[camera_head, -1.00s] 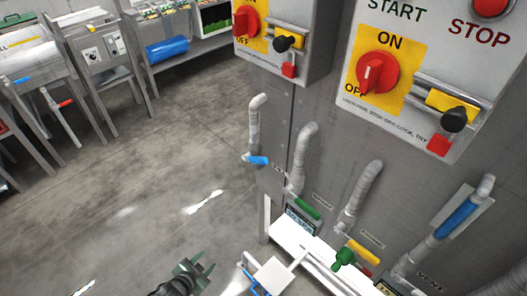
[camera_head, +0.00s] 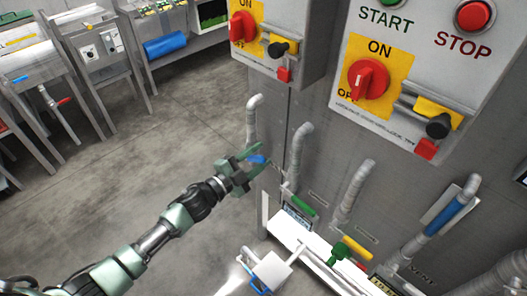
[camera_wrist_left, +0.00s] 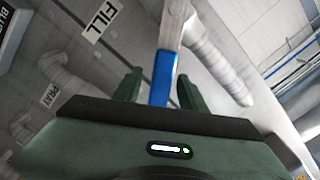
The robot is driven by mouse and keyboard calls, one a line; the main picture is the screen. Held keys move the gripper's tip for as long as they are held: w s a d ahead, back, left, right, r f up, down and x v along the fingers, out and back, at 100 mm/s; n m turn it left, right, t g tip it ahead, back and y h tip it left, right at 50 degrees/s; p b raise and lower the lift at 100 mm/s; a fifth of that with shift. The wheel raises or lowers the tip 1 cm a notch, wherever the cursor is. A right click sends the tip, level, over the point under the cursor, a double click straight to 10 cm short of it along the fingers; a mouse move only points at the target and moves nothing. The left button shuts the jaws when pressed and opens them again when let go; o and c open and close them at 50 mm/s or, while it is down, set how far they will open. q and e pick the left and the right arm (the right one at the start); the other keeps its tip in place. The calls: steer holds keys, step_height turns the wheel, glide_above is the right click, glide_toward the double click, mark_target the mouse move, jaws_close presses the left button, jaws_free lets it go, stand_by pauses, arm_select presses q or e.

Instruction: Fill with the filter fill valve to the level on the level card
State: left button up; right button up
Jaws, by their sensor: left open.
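The blue valve handle (camera_head: 257,160) sits low on a grey pipe (camera_head: 251,118) at the left side of the steel cabinet. In the left wrist view the blue handle (camera_wrist_left: 164,75) reaches down between my fingers, with a FILL label (camera_wrist_left: 98,20) nearby. My left gripper (camera_head: 250,166) is open at this handle, one finger on each side; contact cannot be told. Its fingers also show in the left wrist view (camera_wrist_left: 159,88). My right gripper is not in view. I cannot make out a level card or any water level.
More pipes carry a green handle (camera_head: 303,205), a yellow handle (camera_head: 356,247) and a blue sleeve (camera_head: 446,215). A green knob (camera_head: 336,253) stands near the white ledge (camera_head: 286,232). Red switches (camera_head: 367,79) are above. Steel tables stand at the far left; the floor between is open.

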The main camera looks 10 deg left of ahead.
arm_select(q)
steer(key=shift+x, duration=0.95)
jaws_close()
stand_by(0.7)
